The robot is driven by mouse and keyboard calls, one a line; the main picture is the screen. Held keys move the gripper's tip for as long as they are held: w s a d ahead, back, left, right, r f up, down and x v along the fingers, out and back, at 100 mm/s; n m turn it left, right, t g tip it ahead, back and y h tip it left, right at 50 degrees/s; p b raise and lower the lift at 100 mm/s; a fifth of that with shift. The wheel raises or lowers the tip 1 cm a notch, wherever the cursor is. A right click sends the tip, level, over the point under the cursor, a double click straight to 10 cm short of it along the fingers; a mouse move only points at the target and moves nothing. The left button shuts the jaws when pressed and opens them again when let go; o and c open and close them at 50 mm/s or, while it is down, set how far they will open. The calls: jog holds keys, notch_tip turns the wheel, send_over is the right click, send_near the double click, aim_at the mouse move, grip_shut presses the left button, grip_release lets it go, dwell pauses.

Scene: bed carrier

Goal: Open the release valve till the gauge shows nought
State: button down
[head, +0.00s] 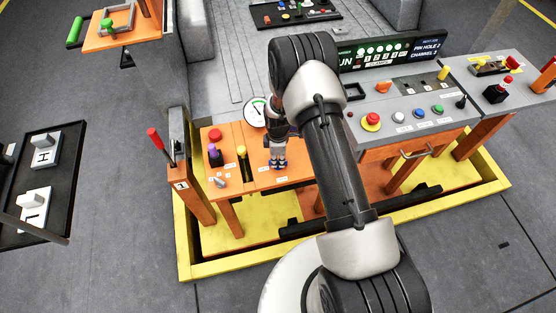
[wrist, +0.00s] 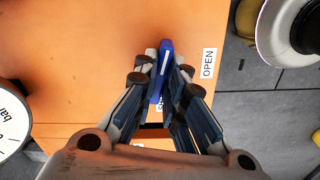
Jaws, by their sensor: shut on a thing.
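The release valve's blue lever (wrist: 165,58), with a white stripe, sits over the orange panel (wrist: 90,60) in the wrist view. My gripper (wrist: 160,72) is shut on it, a finger on each side. The lever stands nearly upright in that picture, left of the OPEN label (wrist: 208,63). A second label is mostly hidden behind the fingers. In the head view my gripper (head: 279,162) is low over the orange table, with the lever hidden. The round white gauge (head: 255,112) stands behind it, partly covered by my arm; its reading is too small to tell. The wrist view cuts the gauge (wrist: 12,122) off.
Left of my gripper are a red knob (head: 215,136), a purple knob (head: 212,150), a yellow knob (head: 241,151) and a red-handled lever (head: 155,139). A grey button console (head: 410,110) stands to the right. A yellow frame (head: 215,262) surrounds the floor below.

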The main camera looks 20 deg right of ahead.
aim_at(278, 161)
jog(key=m+b, duration=0.1)
jog(key=m, duration=0.2)
jog(key=shift+m, duration=0.4)
jog(key=m, duration=0.3)
jog(key=shift+m+b, duration=0.3)
jog(key=shift+b, duration=0.1)
jog(key=m, duration=0.3)
jog(key=shift+m+b, duration=0.3)
jog(key=shift+m, duration=1.9)
jog(key=c, duration=1.7)
grip_release()
jog(key=shift+o, duration=0.2)
notch_tip(278, 161, up, 12)
jog(key=shift+b, duration=0.3)
jog(key=shift+r, duration=0.1)
